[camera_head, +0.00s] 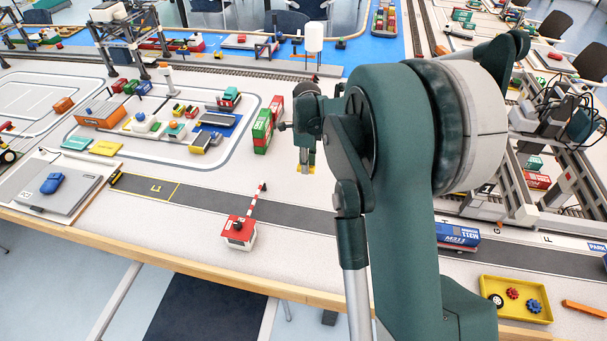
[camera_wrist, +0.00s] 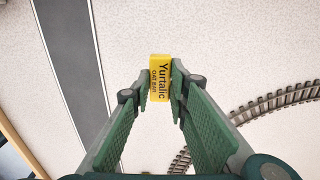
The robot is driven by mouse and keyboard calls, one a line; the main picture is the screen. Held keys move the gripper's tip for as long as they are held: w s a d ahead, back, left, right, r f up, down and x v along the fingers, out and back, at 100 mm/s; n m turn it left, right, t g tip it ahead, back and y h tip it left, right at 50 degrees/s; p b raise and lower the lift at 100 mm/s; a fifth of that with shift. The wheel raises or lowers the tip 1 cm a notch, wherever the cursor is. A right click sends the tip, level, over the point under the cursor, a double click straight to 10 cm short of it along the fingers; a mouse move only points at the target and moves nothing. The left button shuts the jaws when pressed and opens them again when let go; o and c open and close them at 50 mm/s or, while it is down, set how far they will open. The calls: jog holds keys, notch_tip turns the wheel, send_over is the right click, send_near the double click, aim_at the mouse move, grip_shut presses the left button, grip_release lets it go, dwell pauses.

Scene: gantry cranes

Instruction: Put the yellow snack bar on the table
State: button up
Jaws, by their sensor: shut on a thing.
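The yellow snack bar (camera_wrist: 160,66), with dark "Yurtalic OAT BAR" lettering, is upright between the fingertips of my gripper (camera_wrist: 160,88) in the wrist view. I cannot tell how far the bar is above the white table top.
Stacked green and red containers (camera_head: 263,130) stand left of my gripper. A red-roofed gate booth (camera_head: 238,231) with a raised striped barrier is nearer the front. A curved rail track (camera_wrist: 280,99) lies at right in the wrist view.

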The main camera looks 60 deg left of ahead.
aim_at(306, 182)
jog(key=shift+f, duration=1)
jog(key=shift+f, duration=0.1)
jog(key=shift+f+b, duration=0.35)
jog(key=shift+f, duration=1.45)
jog(key=shift+f, duration=0.1)
jog(key=o, duration=0.8)
notch_tip(306, 182, up, 12)
jog(key=shift+r+p, duration=0.1)
jog(key=shift+p, duration=0.7)
